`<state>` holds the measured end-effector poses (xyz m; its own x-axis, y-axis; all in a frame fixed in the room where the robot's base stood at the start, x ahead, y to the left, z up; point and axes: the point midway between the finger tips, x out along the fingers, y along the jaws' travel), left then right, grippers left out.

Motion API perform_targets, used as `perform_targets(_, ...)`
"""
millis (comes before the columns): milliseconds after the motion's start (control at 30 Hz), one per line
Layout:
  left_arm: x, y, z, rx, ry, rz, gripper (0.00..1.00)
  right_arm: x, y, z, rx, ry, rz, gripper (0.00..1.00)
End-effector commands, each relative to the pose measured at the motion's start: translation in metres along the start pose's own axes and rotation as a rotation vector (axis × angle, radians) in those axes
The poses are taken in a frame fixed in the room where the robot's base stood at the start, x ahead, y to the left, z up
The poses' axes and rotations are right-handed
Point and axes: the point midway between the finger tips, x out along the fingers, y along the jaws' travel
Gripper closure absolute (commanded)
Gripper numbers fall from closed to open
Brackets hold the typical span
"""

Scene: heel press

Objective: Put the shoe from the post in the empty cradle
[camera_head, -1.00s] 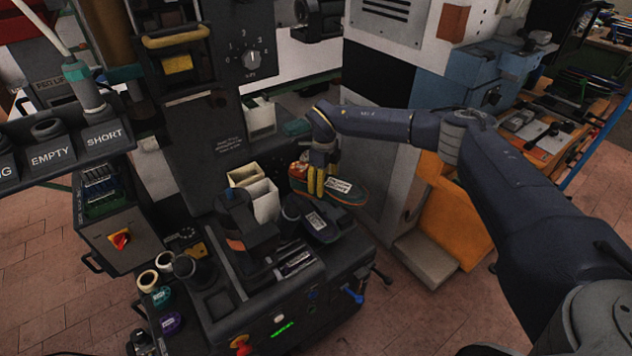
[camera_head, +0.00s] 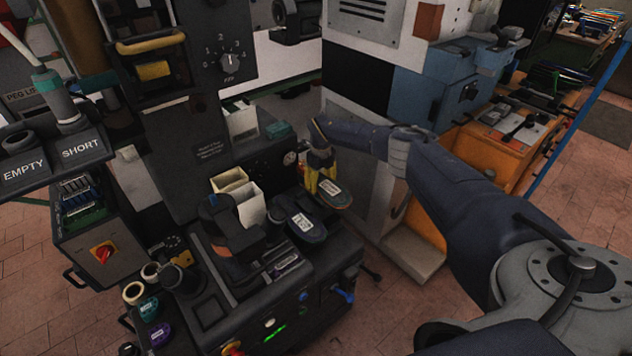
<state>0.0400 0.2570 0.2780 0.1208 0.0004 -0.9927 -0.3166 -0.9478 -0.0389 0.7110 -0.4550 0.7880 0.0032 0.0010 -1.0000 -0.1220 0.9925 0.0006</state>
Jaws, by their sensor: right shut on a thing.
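My right gripper (camera_head: 322,183), with yellow fingers, is shut on a shoe (camera_head: 342,201). The shoe has a white label and a greenish and orange edge, and it is held beyond the right side of the black press. A second dark shoe-like piece (camera_head: 288,211) with a white label lies on the press, just left of the held shoe. I cannot tell whether a post or cradle is beneath it. A dark upright form (camera_head: 222,216) with a brown band stands further left on the press. No clearly empty cradle can be made out. My left gripper is out of view.
Cream bins (camera_head: 250,207) stand behind the dark form. Pots and rolls (camera_head: 133,292) sit at the press's left front. A grey and blue machine (camera_head: 430,95) stands behind my right arm. Brick floor is open at front right.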

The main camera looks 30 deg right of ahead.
Motion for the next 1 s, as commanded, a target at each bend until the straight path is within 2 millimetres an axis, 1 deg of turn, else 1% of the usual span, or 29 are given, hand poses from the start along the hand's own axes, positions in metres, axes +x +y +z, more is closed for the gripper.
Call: perform_targets(1000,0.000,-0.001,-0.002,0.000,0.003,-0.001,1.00,0.065,0.001,0.001,0.000,-0.001,0.002,0.87)
